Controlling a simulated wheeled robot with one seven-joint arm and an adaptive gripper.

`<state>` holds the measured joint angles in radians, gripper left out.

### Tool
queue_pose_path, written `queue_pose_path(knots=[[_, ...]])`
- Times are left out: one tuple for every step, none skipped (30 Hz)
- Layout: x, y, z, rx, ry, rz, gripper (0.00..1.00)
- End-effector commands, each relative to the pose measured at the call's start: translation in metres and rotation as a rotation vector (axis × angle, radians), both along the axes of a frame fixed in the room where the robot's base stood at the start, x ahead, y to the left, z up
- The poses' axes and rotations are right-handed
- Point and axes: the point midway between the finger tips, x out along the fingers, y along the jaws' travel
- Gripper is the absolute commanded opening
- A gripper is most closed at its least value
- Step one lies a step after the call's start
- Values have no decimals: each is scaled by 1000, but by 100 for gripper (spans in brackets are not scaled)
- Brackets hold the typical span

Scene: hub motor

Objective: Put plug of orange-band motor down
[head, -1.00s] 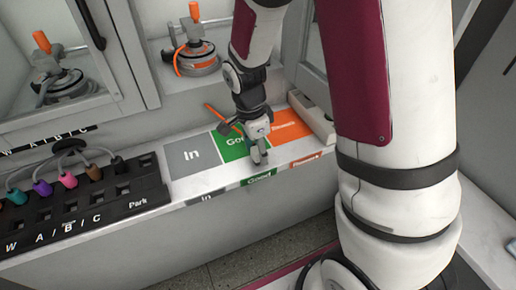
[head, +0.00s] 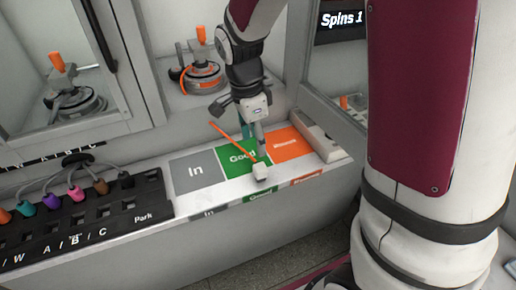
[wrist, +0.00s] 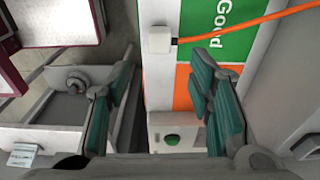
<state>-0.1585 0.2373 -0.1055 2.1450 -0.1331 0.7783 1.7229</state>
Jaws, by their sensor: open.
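The white plug (head: 261,172) sits at the front edge of the green Good tile (head: 232,158), near the ledge's front edge. Its orange cable (head: 232,142) runs back and left toward the orange-band motor (head: 203,82) in the back bay, passing behind my gripper's arm. In the wrist view the plug (wrist: 160,40) lies beyond the fingertips, with the cable leaving to the right. My gripper (head: 256,135) is above and behind the plug, open and empty, its green-padded fingers (wrist: 158,100) wide apart and clear of the plug.
A grey In tile (head: 195,172) lies left of Good and an orange tile (head: 288,143) right. A black socket rack (head: 120,205) with several coloured plugs fills the left. Another motor (head: 75,97) stands behind glass. A pale box (head: 318,142) stands at the ledge's right end.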

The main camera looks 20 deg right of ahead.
Motion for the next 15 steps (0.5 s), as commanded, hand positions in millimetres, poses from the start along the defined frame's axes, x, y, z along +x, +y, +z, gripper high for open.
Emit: queue_pose_path(knots=[[0, 1, 5, 0, -2, 0, 48], [0, 1, 7, 0, -1, 0, 48], [0, 1, 9, 0, 0, 0, 48], [0, 1, 9, 0, 0, 0, 48], [0, 1, 10, 0, 0, 0, 48], [0, 1, 11, 0, 0, 1, 48], [-1, 1, 12, 1, 0, 4, 48], [-2, 1, 13, 2, -1, 10, 48], [-4, 1, 17, 4, -2, 26, 48], [-7, 1, 21, 7, -4, 46, 48], [-11, 0, 26, 10, -4, 72, 48], [-18, 0, 34, 17, -4, 115, 48], [-24, -1, 41, 22, -7, 158, 48], [-32, -1, 49, 27, -9, 204, 48], [-43, -2, 60, 34, -10, 276, 48]])
